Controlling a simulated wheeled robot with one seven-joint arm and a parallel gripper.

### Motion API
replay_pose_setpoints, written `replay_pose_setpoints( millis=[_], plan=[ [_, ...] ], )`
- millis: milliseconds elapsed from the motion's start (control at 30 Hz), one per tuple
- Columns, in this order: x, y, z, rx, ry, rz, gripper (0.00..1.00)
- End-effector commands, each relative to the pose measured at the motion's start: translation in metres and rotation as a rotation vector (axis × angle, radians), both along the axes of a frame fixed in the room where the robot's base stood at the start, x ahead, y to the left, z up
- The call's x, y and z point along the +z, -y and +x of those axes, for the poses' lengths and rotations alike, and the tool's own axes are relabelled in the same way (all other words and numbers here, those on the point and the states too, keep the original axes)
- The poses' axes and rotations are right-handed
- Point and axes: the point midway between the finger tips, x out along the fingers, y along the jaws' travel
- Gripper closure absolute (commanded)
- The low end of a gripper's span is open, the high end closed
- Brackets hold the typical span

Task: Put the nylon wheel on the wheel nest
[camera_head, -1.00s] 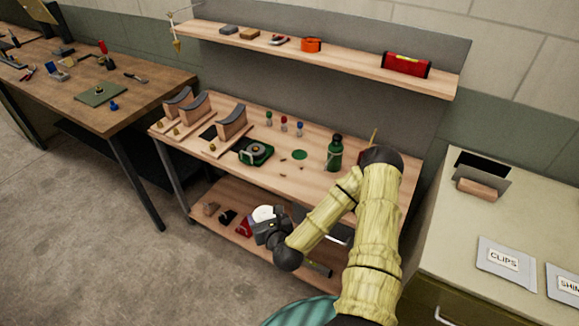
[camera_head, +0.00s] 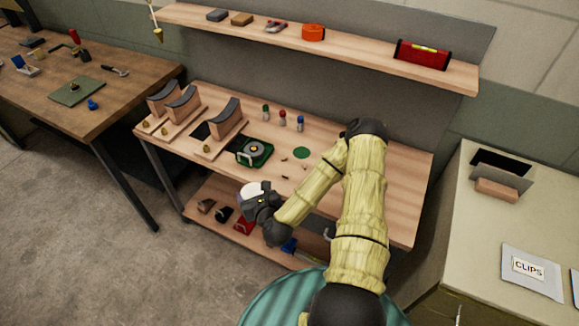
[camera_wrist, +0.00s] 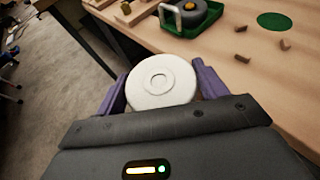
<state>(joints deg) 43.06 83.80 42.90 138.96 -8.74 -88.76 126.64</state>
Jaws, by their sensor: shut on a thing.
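The white nylon wheel (camera_head: 250,191) is a round disc with a raised ring at its centre. My gripper (camera_wrist: 162,82) is shut on it, with a purple finger at each side of the wheel (camera_wrist: 157,98) in the wrist view. In the head view they are at the front edge of the workbench (camera_head: 345,215), above the lower shelf. On the benchtop are a green tray (camera_head: 240,158) holding a dark round part with a pale top, and a flat green disc (camera_head: 302,153). I cannot tell which is the wheel nest.
Curved cradles (camera_head: 226,118) stand at the bench's left. Several small bottles (camera_head: 282,118) stand at the back, and small brown pieces (camera_wrist: 241,58) lie near the green disc. The lower shelf (camera_head: 195,226) holds other parts. The bench's right side looks mostly clear, partly hidden by my arm.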

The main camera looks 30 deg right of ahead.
Motion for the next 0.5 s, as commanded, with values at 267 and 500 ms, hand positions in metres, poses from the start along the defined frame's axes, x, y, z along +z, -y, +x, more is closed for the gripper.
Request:
replay_pose_setpoints(
  millis=[267, 500],
  plan=[
    [0.001, 0.012, 0.014, 0.000, 0.004, -0.003, 0.59],
    [0.014, 0.067, 0.061, 0.021, 0.009, -0.008, 0.59]
  ],
)
